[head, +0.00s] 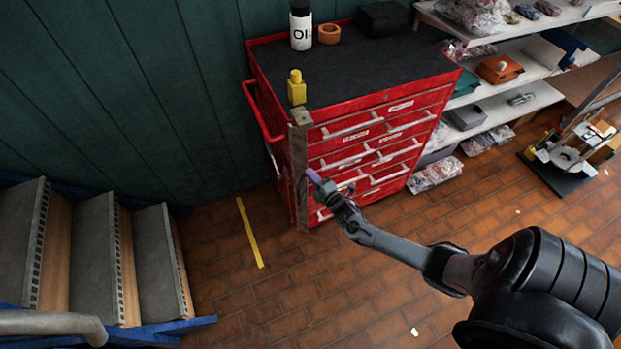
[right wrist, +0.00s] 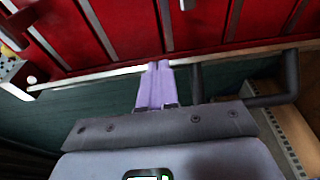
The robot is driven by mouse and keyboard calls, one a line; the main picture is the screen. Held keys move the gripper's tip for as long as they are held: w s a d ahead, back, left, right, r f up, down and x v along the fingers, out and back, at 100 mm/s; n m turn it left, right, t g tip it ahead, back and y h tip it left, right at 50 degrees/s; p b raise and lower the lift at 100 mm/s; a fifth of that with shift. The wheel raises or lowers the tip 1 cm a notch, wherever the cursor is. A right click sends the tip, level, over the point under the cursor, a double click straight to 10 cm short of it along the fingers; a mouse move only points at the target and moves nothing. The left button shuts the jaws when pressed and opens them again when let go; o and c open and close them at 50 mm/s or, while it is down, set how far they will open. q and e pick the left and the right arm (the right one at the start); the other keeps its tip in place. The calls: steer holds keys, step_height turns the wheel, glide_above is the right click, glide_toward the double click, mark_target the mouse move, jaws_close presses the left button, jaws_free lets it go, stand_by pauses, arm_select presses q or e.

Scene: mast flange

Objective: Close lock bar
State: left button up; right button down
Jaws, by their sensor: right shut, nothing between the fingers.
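The lock bar (head: 299,165) is a worn metal strip standing upright at the front left corner of the red tool cabinet (head: 385,125). Its top end carries a pale bracket (head: 301,118). In the right wrist view the holed bracket (right wrist: 14,74) shows at the left edge. My right gripper (head: 313,175) is just right of the bar's middle, its purple fingers pointing at it. The fingers (right wrist: 157,85) are shut and empty, near the pale edge below the drawers. I cannot tell whether they touch the bar. My left gripper is not in view.
A yellow bottle (head: 297,88), a black-and-white bottle (head: 301,28) and an orange ring (head: 329,33) stand on the cabinet top. Stairs (head: 110,250) are at the left. Shelves (head: 500,105) stand at the right. The tiled floor (head: 300,290) before the cabinet is mostly clear.

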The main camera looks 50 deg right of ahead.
steer(key=shift+w+d+n+y+b, duration=0.3)
steer(key=shift+d+n+y+b, duration=0.5)
steer(key=shift+y, duration=0.55)
steer(key=shift+w+d+n+y+b, duration=0.3)
steer(key=shift+d+n+y+b, duration=0.25)
steer(key=shift+n+y+b, duration=0.7)
steer(key=shift+w+d+n+y+b, duration=0.3)
steer(key=shift+d+n+y+b, duration=0.35)
steer(key=shift+y, duration=0.85)
steer(key=shift+w+d, duration=0.1)
steer(key=shift+d, duration=0.05)
steer(key=shift+r, duration=0.1)
